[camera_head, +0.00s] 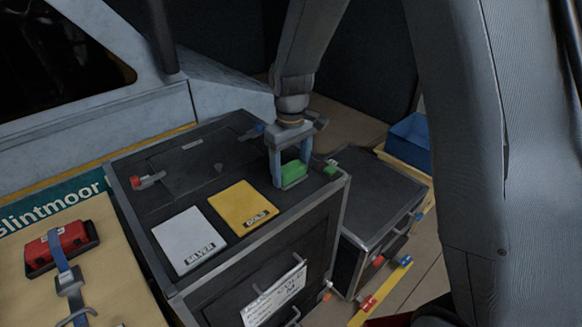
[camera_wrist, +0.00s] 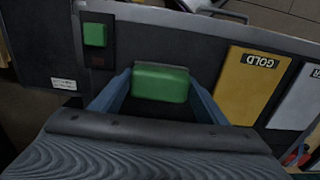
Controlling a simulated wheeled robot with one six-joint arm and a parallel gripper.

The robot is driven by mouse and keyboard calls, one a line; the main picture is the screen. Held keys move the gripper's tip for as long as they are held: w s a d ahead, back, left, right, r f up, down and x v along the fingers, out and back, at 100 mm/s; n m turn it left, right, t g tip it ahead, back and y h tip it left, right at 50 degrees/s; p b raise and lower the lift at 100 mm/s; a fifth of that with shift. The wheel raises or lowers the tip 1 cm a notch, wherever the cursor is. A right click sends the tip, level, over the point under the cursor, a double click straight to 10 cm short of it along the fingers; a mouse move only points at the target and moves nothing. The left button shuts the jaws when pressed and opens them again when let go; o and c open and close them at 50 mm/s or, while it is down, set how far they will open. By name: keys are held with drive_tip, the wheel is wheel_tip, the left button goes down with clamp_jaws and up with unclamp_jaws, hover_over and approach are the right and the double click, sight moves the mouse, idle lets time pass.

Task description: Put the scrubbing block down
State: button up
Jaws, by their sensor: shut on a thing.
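A green scrubbing block (camera_head: 293,172) is between the blue fingers of my gripper (camera_head: 291,180). My gripper is shut on it. The block is at the right end of the top of a dark case (camera_head: 220,154), right of the gold card (camera_head: 243,207). I cannot tell whether the block touches the case top. In the wrist view the green block (camera_wrist: 160,84) sits between the two fingers (camera_wrist: 158,100), with the gold card (camera_wrist: 251,85) to its right.
A silver card (camera_head: 188,240) lies left of the gold one. A small green piece (camera_wrist: 95,35) shows near the case edge. A lower dark case (camera_head: 375,200) stands to the right. A red item (camera_head: 62,243) is strapped on a tan board at left.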

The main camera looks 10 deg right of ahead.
sight(291, 167)
drive_tip(key=o, duration=0.9)
drive_tip(key=shift+f, duration=0.1)
wheel_tip(291, 167, up, 12)
drive_tip(key=b, duration=0.3)
drive_tip(key=s+d+f+m, duration=0.2)
drive_tip(key=s+d+f, duration=0.1)
drive_tip(key=s, duration=0.3)
drive_tip(key=s+d+f+m, duration=0.2)
drive_tip(key=s+d+f, duration=0.1)
drive_tip(key=s, duration=0.3)
drive_tip(key=s+d+f+m+t, duration=0.1)
drive_tip(key=s+d+f+m, duration=0.1)
drive_tip(key=s+d+f, duration=0.2)
drive_tip(key=shift+s+d+f+m, duration=0.1)
drive_tip(key=shift+s+d+m, duration=0.15)
drive_tip(key=shift+s, duration=0.25)
drive_tip(key=shift+s+d+m, duration=0.15)
drive_tip(key=shift+s+d, duration=0.15)
drive_tip(key=shift+s, duration=0.2)
drive_tip(key=shift+c, duration=0.3)
